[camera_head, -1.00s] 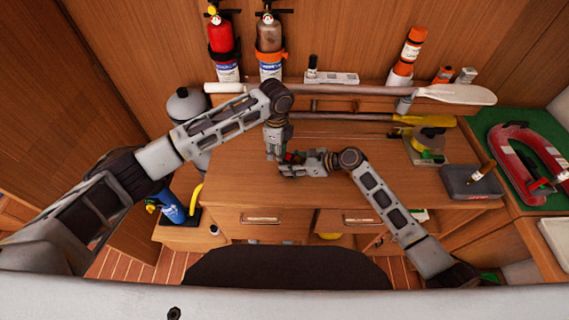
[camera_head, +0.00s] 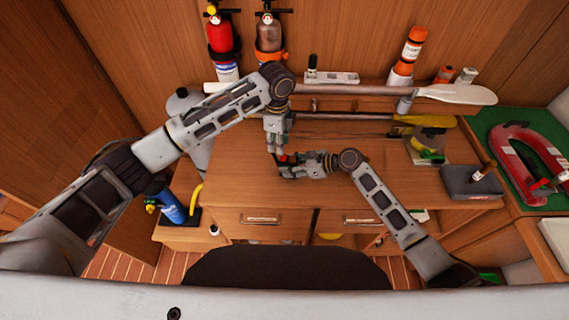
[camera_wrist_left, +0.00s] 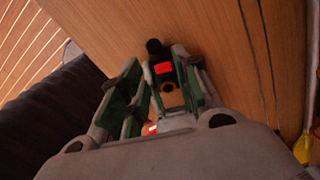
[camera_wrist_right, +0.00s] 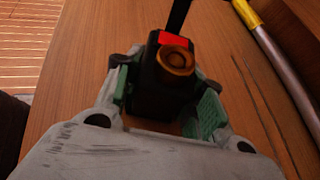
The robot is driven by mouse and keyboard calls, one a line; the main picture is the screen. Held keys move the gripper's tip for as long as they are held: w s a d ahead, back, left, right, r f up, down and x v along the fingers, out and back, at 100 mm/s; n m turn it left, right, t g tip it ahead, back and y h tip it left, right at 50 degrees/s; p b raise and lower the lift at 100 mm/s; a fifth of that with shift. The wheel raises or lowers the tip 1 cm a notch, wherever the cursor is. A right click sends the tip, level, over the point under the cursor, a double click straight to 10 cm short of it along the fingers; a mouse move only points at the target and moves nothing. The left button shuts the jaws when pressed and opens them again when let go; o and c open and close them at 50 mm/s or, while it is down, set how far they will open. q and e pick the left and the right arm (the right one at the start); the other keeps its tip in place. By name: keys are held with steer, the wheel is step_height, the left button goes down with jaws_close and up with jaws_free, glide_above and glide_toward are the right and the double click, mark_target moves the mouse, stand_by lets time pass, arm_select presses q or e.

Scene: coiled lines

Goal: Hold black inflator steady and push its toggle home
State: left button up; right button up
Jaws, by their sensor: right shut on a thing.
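The black inflator, with a red label and a round amber-brown part on its face, shows in the right wrist view (camera_wrist_right: 160,85), upright between my right gripper's green pads. My right gripper (camera_head: 287,168) is shut on it, just above the desk top. In the left wrist view the inflator (camera_wrist_left: 162,68) shows beyond my left gripper's fingers. My left gripper (camera_head: 277,153) points down at the inflator from above, very close to it. Whether it touches, and how far its fingers are parted, is unclear. I cannot make out the toggle for certain.
The wooden desk top (camera_head: 238,185) is mostly clear around the grippers. Paddles (camera_head: 455,94) lie along its back. A grey box (camera_head: 470,183) stands at right, beside a red horseshoe-shaped thing (camera_head: 515,165) on green. Extinguishers (camera_head: 223,38) hang on the back wall.

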arm_select(q)
steer(key=shift+r, duration=0.15)
step_height(320, 180, up, 12)
stand_by(0.8)
steer(key=shift+f, duration=0.3)
jaws_close()
steer(key=w+a+f+n+h, duration=0.3)
steer(key=w+f+n+h, duration=0.1)
steer(key=n+h, duration=0.4)
steer(key=shift+a+f+n+t, duration=0.3)
steer(key=shift+a+f+n, duration=0.15)
steer(key=shift+n, duration=0.35)
